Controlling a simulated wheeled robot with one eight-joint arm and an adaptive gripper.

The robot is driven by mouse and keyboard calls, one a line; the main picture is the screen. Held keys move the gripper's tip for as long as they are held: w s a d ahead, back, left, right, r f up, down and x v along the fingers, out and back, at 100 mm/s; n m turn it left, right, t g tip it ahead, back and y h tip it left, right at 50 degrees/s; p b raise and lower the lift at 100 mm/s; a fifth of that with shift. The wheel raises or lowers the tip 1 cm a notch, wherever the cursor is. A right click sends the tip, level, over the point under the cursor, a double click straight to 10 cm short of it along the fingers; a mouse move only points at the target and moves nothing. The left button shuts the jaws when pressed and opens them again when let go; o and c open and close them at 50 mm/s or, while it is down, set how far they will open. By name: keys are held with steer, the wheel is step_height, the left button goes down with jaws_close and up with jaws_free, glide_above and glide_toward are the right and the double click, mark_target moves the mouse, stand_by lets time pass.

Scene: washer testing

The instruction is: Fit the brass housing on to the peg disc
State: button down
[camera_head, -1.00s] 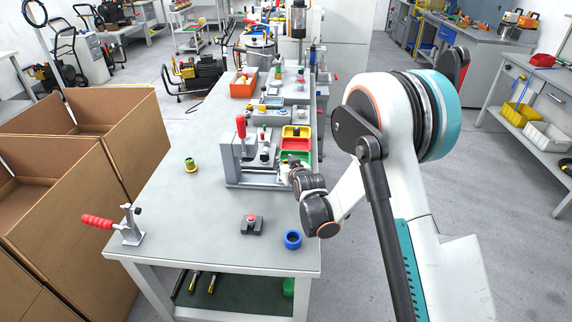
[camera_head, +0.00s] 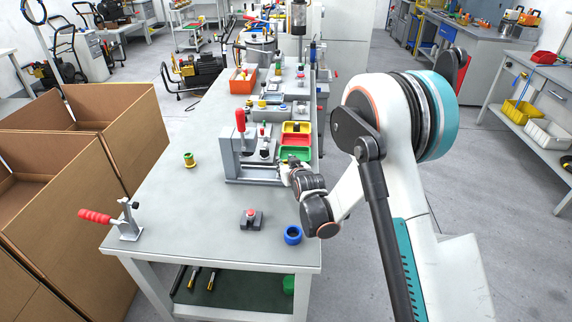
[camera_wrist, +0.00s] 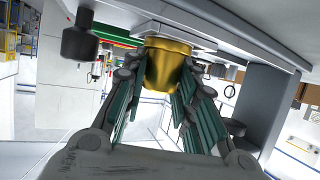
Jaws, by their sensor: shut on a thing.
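The brass housing (camera_wrist: 170,62) is a smooth gold cup-like part in the wrist view, wider at one end. My gripper (camera_wrist: 168,82) is shut on it, with the teal-lined fingers on either side. In the head view my gripper (camera_head: 291,166) is at the right side of the clamp fixture, close to the bins. The housing is too small or hidden to make out there. I cannot pick out the peg disc with certainty in either view.
A grey clamp fixture (camera_head: 231,160) with a red handle stands left of my gripper. Yellow, red and green bins (camera_head: 296,140) are behind.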

steer(key=c, duration=1.2)
jaws_free()
steer(key=shift+s, duration=0.1)
